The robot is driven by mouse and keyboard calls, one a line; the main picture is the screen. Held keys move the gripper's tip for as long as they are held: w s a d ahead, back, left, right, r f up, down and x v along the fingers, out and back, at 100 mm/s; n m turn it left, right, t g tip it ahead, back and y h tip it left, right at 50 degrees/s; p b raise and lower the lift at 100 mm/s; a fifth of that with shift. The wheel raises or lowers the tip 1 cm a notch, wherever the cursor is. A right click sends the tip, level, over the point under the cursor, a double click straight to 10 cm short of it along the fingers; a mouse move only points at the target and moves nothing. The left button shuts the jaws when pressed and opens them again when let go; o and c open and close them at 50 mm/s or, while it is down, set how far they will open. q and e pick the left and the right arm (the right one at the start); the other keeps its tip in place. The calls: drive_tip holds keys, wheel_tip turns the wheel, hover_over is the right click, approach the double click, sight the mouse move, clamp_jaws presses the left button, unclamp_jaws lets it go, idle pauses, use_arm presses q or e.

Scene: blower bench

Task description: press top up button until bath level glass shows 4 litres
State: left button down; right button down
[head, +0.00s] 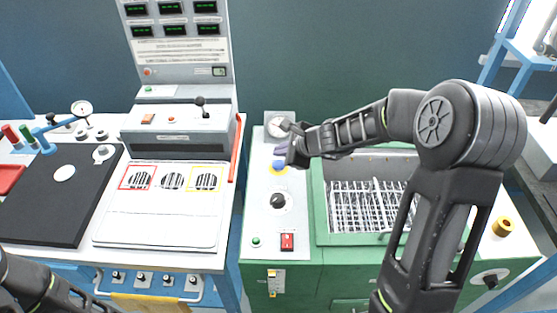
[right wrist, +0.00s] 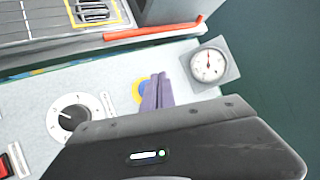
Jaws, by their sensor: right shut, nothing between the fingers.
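A blue button with a yellow surround (head: 278,167) is on the pale control panel of the green bath unit. In the right wrist view the blue and yellow button (right wrist: 138,92) is partly covered by my fingers. My right gripper (head: 280,150) is shut and empty, its purple fingertips (right wrist: 157,92) over or beside the button; I cannot tell whether they touch it. A narrow upright fitting (head: 275,283) on the cabinet front may be the bath level glass; its reading is too small to tell. My left gripper is out of view.
A round gauge (head: 279,125) stands behind the button. A black knob (head: 278,201), a green button (head: 256,241) and a red switch (head: 287,242) lie nearer the front. The open bath (head: 318,215) with a wire rack is at right. A red bar (head: 237,148) edges the left bench.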

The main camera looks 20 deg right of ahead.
sight(281, 165)
drive_tip(key=shift+r+p, duration=1.35)
drive_tip(key=shift+r, duration=0.55)
idle(1.0)
drive_tip(key=shift+s+d+f, duration=0.1)
drive_tip(key=shift+d+f, duration=0.1)
drive_tip(key=shift+d, duration=0.25)
drive_tip(key=shift+a+r+b, duration=0.25)
drive_tip(key=shift+r+b, duration=0.15)
drive_tip(key=shift+r, duration=0.65)
drive_tip(key=shift+a+r+b, duration=0.2)
drive_tip(key=shift+r+b, duration=0.15)
drive_tip(key=shift+r, duration=0.65)
drive_tip(key=shift+f, duration=0.15)
wheel_tip(281, 165, down, 9)
drive_tip(key=b, duration=0.8)
drive_tip(key=shift+r, duration=0.2)
